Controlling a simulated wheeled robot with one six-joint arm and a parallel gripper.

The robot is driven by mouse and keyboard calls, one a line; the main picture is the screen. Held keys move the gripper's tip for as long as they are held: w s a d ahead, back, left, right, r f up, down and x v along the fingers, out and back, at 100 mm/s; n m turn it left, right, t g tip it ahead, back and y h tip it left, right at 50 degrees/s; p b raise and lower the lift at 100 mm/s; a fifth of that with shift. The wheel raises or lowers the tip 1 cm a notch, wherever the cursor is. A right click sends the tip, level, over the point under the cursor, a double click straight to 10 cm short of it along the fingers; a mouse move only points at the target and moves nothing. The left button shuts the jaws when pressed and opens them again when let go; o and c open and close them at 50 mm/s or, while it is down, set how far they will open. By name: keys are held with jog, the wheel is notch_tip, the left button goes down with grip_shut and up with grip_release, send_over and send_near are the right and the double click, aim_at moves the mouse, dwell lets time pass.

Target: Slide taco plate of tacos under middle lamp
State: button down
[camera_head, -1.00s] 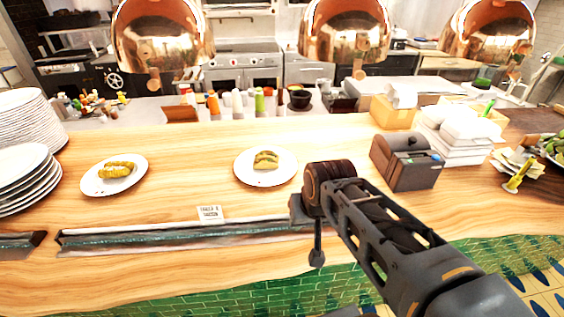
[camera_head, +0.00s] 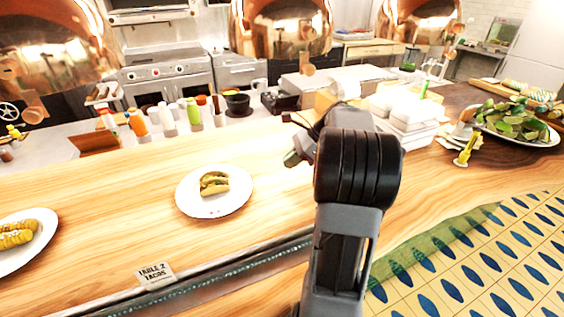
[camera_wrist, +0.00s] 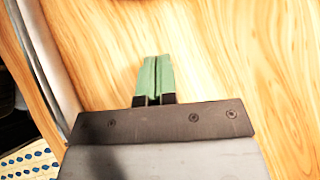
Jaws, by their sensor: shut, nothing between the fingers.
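The taco plate (camera_head: 213,207), white and round with a folded taco (camera_head: 213,183) on it, lies flat on the wooden counter (camera_head: 110,195) in the head view. The middle copper lamp (camera_head: 283,25) hangs farther back and to the right of the plate. My gripper (camera_head: 292,157) is right of the plate and apart from it, partly hidden behind my own arm. In the wrist view its green fingers (camera_wrist: 155,78) are together and empty, over bare wood. The plate is not in the wrist view.
A second plate (camera_head: 35,255) with yellow food is at the left edge. A card (camera_head: 156,275) reading "Table 2 Tacos" stands in front. Stacked white boxes (camera_head: 405,108) and a platter of greens (camera_head: 515,125) are at right. Bottles (camera_head: 167,118) stand behind. Wood around the taco plate is clear.

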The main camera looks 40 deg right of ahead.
aim_at(260, 187)
jog(key=x, duration=0.7)
jog(key=shift+a+f, duration=0.2)
jog(key=shift+a, duration=0.05)
jog(key=shift+w+a+r+p, duration=0.15)
jog(key=shift+w+a+p, duration=0.25)
jog(key=shift+a, duration=0.6)
jog(key=shift+w+a, duration=0.45)
jog(key=shift+a, duration=0.2)
jog(key=shift+a, duration=0.1)
